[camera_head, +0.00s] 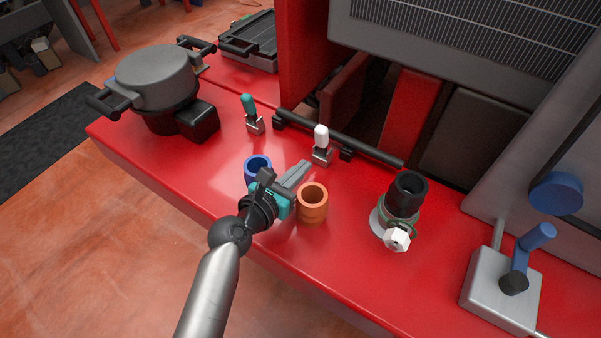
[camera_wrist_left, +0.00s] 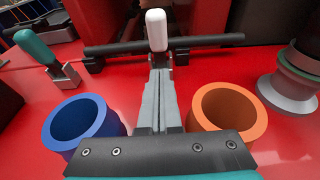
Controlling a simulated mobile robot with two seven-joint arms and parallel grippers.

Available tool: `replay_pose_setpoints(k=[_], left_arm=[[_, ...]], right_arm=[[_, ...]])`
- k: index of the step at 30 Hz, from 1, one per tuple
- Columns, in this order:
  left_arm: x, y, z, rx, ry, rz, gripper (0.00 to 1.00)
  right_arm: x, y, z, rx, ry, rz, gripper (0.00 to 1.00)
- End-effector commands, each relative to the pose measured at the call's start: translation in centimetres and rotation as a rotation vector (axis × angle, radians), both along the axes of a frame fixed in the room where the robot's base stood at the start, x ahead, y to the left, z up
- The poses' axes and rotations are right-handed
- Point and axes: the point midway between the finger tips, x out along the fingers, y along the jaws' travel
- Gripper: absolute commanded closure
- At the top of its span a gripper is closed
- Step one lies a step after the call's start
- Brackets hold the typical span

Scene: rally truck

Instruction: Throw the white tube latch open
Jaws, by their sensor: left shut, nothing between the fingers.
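The white tube latch (camera_head: 321,143) stands upright on a small metal bracket on the red surface, in front of a black tube. In the left wrist view its white handle (camera_wrist_left: 156,29) is straight ahead, just beyond the fingertips. My left gripper (camera_head: 303,167) is shut and empty, its grey fingers pointing at the latch's base. In the left wrist view the shut fingers (camera_wrist_left: 159,78) overlap the lower part of the latch's bracket, so I cannot tell whether they touch it. My right gripper is in neither view.
A blue cup (camera_head: 257,167) and an orange cup (camera_head: 312,201) flank my left gripper closely. A teal-handled latch (camera_head: 249,106) stands left of the white one. A black and green fitting (camera_head: 404,197) stands to the right.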

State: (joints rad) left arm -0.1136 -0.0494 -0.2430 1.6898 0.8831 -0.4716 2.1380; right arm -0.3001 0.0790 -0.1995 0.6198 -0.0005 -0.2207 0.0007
Motion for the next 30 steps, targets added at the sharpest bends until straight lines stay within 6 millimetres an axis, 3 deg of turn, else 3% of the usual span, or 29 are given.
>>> replay_pose_setpoints(k=[11, 30], left_arm=[[-1.1, 0.8, 0.3, 0.001, 0.002, 0.001, 1.0], [-10.5, 7.6, 3.1, 0.002, 0.002, -0.001, 1.0]], right_arm=[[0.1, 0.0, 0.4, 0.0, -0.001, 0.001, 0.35], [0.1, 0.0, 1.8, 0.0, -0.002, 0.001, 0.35]])
